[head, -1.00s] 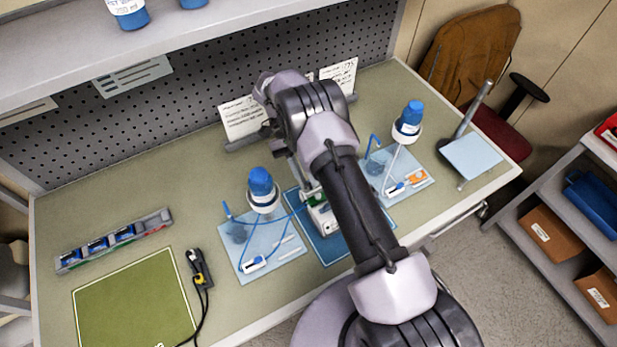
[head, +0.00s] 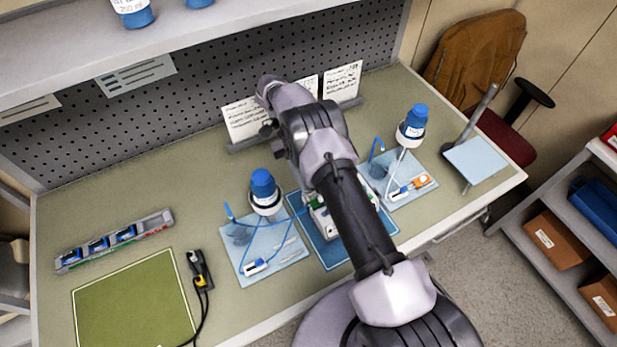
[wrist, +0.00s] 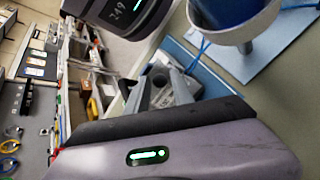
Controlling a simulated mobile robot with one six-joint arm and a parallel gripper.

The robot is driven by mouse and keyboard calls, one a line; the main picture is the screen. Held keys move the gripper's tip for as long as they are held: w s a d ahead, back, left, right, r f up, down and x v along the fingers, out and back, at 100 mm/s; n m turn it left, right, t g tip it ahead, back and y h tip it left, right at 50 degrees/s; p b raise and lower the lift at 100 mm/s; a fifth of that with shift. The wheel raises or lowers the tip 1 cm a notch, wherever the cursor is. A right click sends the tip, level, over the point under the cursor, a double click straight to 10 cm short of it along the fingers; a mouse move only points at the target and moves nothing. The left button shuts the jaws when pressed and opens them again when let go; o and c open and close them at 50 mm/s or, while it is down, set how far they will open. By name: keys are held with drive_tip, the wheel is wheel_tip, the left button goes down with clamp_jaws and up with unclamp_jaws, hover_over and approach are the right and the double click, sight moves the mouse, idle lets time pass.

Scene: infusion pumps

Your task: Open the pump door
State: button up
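The infusion pump (head: 318,214) is a white and green unit on a blue mat (head: 333,250) at the middle of the bench. My arm covers much of it in the head view, and I cannot see its door clearly. In the wrist view a pale pump body (wrist: 184,92) shows behind and between the grey fingers. My gripper (wrist: 160,82) has its two fingers apart, with a gap between them and nothing clearly held. I cannot tell whether a finger touches the pump. The gripper is hidden behind my arm in the head view.
A blue-capped bottle (head: 264,190) stands in a holder left of the pump, with blue tubing nearby. Another bottle (head: 413,124) stands to the right. Upright paper cards (head: 245,120) stand behind. A green mat (head: 135,305) and a black-yellow tool (head: 199,270) lie at front left.

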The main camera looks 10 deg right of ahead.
wheel_tip(320, 180, up, 4)
drive_tip(key=shift+p, duration=0.45)
drive_tip(key=s+d+r, duration=0.1)
drive_tip(key=s, duration=1.5)
drive_tip(key=shift+d, duration=0.4)
drive_tip(key=shift+w+b, duration=0.1)
drive_tip(key=shift+b, duration=0.25)
